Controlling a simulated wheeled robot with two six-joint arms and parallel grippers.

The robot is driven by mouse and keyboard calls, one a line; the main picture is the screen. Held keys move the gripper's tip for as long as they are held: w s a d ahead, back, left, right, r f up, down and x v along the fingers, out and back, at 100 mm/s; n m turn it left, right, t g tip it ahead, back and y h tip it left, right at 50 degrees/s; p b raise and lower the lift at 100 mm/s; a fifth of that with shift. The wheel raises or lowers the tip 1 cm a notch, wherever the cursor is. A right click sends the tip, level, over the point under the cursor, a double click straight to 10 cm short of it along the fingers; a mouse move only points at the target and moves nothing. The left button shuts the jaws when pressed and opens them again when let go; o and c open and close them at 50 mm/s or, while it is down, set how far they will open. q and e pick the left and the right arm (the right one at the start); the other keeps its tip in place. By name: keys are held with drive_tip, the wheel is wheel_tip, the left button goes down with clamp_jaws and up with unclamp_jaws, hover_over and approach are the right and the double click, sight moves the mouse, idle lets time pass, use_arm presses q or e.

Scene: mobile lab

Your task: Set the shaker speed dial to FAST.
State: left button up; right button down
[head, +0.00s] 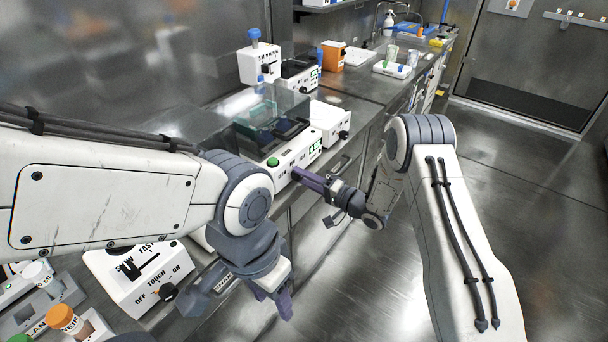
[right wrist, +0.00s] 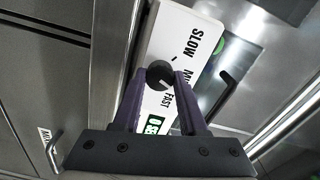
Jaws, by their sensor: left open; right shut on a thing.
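The shaker (head: 299,152) is a white box with a green button and a lit green display, on the bench at the centre of the head view. Its dark round speed dial (right wrist: 159,74) shows in the right wrist view, beside the printed words SLOW, MID and FAST. My right gripper (right wrist: 164,88) is shut on the dial, with a purple finger on each side. A pale mark on the dial lies on its lower side, towards FAST; its exact setting is hard to tell. In the head view, my right gripper hides the dial. My left gripper (head: 272,297) is open and empty, pointing down, away from the shaker.
A white device marked SLOW, FAST and TOUCH (head: 140,274) stands at the lower left, close to my left arm. A white box with a black knob (head: 331,122) stands beyond the shaker. The floor to the right is clear.

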drive_tip(key=m+p, duration=0.1)
drive_tip(key=m, duration=0.3)
drive_tip(key=shift+s+f, duration=0.1)
drive_tip(key=shift+f+m+p, duration=0.1)
drive_tip(key=shift+m+p, duration=0.35)
drive_tip(key=shift+m, duration=1.35)
drive_tip(key=shift+c, duration=2.2)
unclamp_jaws()
drive_tip(key=b+v, duration=0.1)
drive_tip(key=v, duration=0.9)
drive_tip(key=shift+s+d, duration=0.2)
drive_tip(key=shift+d, duration=0.05)
